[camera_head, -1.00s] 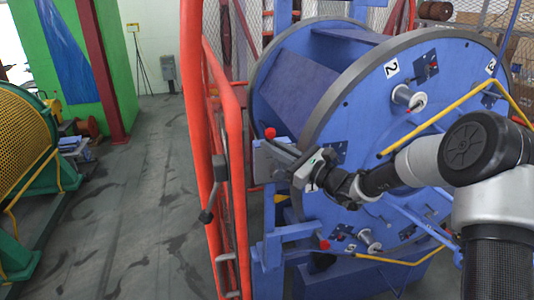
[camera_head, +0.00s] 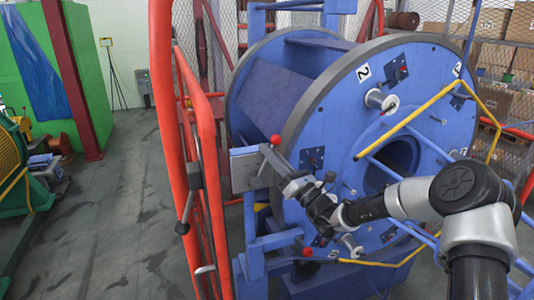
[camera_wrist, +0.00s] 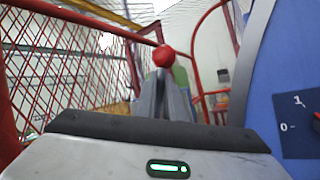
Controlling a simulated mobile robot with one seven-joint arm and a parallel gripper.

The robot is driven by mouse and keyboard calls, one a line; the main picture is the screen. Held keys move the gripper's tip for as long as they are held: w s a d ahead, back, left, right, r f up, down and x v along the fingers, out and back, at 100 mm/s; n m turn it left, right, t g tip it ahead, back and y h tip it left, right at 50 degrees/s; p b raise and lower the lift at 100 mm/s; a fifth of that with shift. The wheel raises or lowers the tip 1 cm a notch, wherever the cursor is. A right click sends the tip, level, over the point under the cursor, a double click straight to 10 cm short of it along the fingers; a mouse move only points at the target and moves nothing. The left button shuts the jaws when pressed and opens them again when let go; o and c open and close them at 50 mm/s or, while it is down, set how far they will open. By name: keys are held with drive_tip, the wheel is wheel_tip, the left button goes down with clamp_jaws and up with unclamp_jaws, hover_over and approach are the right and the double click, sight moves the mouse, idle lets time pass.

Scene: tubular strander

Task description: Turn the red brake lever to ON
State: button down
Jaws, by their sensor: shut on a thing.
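The red brake lever's ball knob (camera_head: 275,139) is at the upper right of a grey box (camera_head: 244,172) beside the blue drum. My gripper (camera_head: 268,152) reaches up from the lower right, its fingers just below the ball. In the wrist view the red ball (camera_wrist: 164,56) stands just beyond the tips of my gripper (camera_wrist: 165,80), whose grey fingers are close together on the lever. The lever's shaft is mostly hidden by the fingers. No ON mark on the lever's box can be read.
A large blue drum (camera_head: 262,92) with numbered plates fills the right side. Red guard rails (camera_head: 208,150) stand left of the box. A yellow bent bar (camera_head: 412,118) crosses in front of the drum, near my arm. The floor (camera_head: 105,215) at the left is clear.

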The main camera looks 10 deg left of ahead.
drive_tip(key=shift+d, duration=0.1)
idle(0.3)
drive_tip(key=c, duration=1.8)
unclamp_jaws()
drive_tip(key=shift+c, duration=0.2)
drive_tip(key=b+v, duration=0.1)
drive_tip(key=v, duration=1.6)
drive_tip(key=shift+f, duration=0.2)
drive_tip(key=shift+s+d, duration=0.1)
